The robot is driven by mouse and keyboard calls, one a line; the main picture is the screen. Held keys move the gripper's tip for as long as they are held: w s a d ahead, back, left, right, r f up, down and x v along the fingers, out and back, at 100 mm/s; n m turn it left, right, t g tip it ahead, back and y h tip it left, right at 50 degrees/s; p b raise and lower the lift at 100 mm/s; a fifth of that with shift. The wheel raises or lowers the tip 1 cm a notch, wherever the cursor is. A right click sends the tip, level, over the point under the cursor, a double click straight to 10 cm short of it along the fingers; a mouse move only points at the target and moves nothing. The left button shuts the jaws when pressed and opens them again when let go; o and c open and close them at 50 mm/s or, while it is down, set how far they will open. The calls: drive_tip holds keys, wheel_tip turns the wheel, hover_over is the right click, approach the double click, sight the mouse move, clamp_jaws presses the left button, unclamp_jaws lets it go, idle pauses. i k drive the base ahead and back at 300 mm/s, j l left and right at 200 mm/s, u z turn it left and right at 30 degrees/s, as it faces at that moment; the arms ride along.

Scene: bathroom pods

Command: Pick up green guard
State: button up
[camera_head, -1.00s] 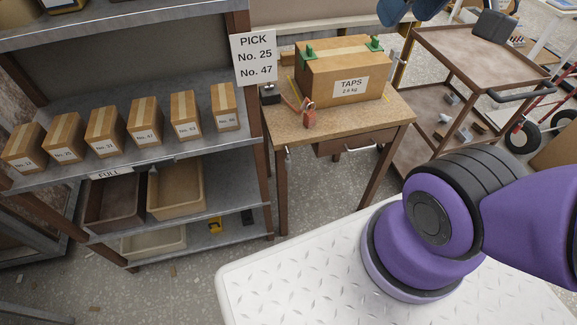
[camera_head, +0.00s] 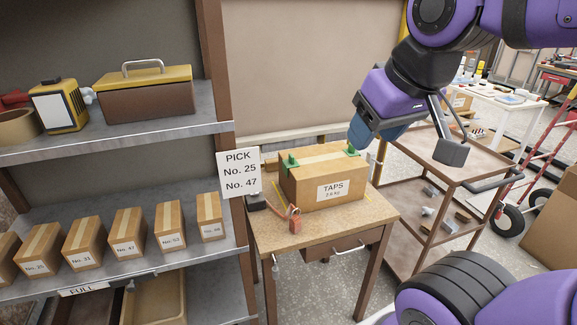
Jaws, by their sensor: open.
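Two small green guards sit on the top edges of a cardboard box (camera_head: 328,192) marked TAPS on a small wooden table (camera_head: 300,242). The left green guard (camera_head: 291,162) is at the box's left top edge. The right green guard (camera_head: 352,151) is at the far right top corner, partly behind the gripper's blue finger. My gripper (camera_head: 407,146) is open, with a blue finger on the left and a dark grey one on the right. It is empty. In the picture it is just above and right of the box; the exact gap cannot be told.
A shelf rack (camera_head: 120,272) at left holds several small numbered boxes. A sign (camera_head: 239,172) reads PICK No. 25, No. 47. A red tag (camera_head: 295,222) lies before the box. A brown trolley (camera_head: 437,170) stands at right.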

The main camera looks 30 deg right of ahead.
sight(291, 162)
drive_tip(key=i+l+z, duration=0.15)
drive_tip(key=i, duration=0.25)
drive_tip(key=i+l+z, duration=0.1)
drive_tip(key=i, duration=0.3)
drive_tip(key=l, duration=0.1)
